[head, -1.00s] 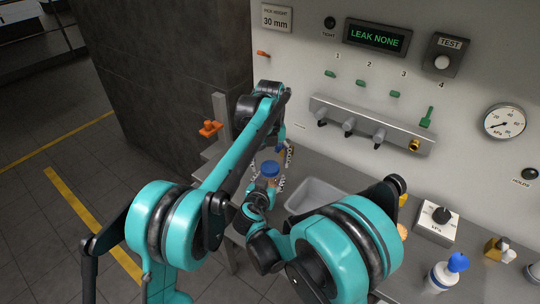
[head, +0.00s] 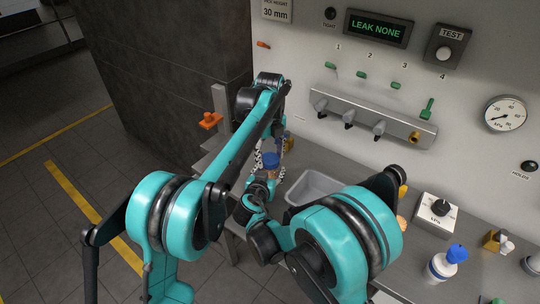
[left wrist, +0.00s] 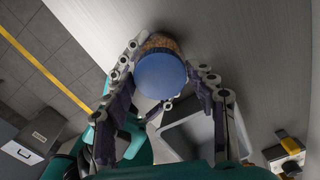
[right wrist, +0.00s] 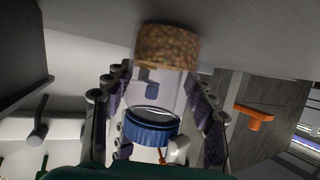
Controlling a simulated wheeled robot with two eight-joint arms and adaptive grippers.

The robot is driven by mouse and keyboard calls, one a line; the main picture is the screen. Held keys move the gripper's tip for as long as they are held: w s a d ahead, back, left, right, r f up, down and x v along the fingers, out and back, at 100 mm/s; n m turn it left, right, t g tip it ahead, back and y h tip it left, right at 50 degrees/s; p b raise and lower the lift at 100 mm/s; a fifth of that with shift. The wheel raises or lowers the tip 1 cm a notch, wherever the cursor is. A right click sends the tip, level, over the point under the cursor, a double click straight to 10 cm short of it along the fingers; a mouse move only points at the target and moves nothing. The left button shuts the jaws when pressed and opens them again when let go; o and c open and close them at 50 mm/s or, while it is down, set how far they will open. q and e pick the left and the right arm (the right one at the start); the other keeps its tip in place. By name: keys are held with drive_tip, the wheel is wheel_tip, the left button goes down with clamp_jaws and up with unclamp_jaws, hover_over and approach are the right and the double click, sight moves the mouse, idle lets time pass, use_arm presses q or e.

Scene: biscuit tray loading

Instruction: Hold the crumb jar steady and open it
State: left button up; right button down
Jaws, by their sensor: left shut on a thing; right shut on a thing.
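The crumb jar (right wrist: 165,47) is a clear jar with brown crumbs at its bottom and a blue lid (right wrist: 151,131) at its mouth. In the head view its blue lid (head: 270,159) shows between my grippers, above the crumbs; in the left wrist view the lid (left wrist: 160,77) faces the camera. My left gripper (left wrist: 165,66) has its fingers on both sides of the jar and is shut on it. My right gripper (right wrist: 163,78) is shut on the jar's body from the side. The exact contacts are partly hidden, and I cannot tell whether the lid has turned.
A grey tray (head: 292,196) stands right of the jar on the bench. A valve manifold (head: 392,140) and a gauge (head: 506,114) are on the wall behind. An orange-handled post (head: 210,120) stands to the left. A white box with a knob (head: 436,222) and bottles are at the right.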

use_arm(q)
drive_tip(key=n, duration=0.7)
drive_tip(key=shift+n, duration=0.3)
drive_tip(key=n, duration=3.5)
drive_tip(key=shift+r, duration=0.1)
drive_tip(key=n, duration=0.6)
